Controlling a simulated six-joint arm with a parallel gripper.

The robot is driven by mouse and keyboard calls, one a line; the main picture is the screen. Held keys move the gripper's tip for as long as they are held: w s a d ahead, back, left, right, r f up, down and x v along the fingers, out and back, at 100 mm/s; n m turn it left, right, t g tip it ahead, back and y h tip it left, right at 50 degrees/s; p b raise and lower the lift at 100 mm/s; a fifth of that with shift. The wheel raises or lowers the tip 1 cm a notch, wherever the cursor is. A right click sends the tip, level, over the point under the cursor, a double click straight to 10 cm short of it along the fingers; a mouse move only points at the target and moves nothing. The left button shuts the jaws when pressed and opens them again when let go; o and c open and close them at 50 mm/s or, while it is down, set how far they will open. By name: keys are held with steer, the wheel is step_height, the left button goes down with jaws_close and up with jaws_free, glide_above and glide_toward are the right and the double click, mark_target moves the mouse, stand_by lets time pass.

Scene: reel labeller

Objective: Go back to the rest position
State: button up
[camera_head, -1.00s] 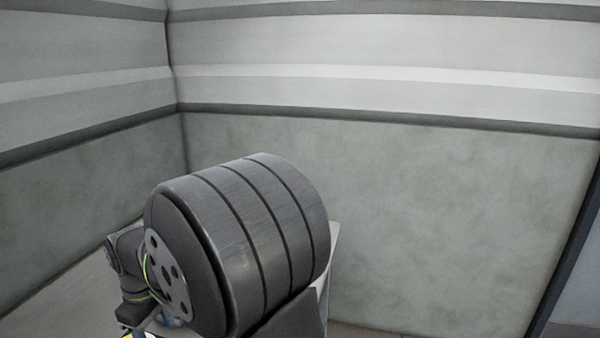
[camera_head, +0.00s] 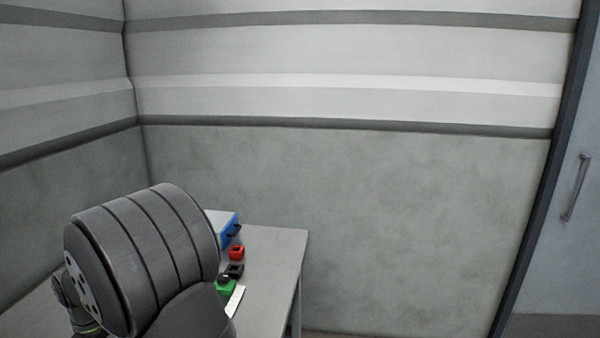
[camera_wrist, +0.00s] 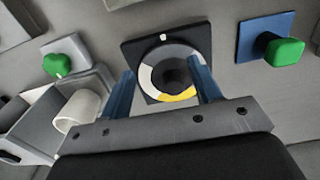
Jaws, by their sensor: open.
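My gripper (camera_wrist: 163,92) shows in the wrist view with its two blue fingers apart and nothing held between them. Beyond the fingertips is a round dial (camera_wrist: 158,60) on a dark square plate, with a grey, white and yellow ring and a dark centre. The fingers stand on either side of the dial in the picture; I cannot tell how far away it is. In the head view my dark arm link fills the lower left, and the gripper is hidden there.
The table (camera_head: 285,245) holds a blue box (camera_head: 228,224), a red block (camera_head: 237,252), a black block (camera_head: 235,271), a green part (camera_head: 225,287) and a white strip (camera_head: 236,301). The wrist view shows green knobs (camera_wrist: 57,64) (camera_wrist: 285,51) and a white cylinder (camera_wrist: 78,112). A door (camera_head: 560,200) stands at right.

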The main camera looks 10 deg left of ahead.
steer(key=shift+s+a+f, duration=0.25)
steer(key=shift+a+f, duration=0.1)
steer(key=shift+f, duration=0.15)
steer(key=shift+s+a+f, duration=0.2)
steer(key=shift+a+f, duration=0.1)
steer(key=shift+f, duration=0.85)
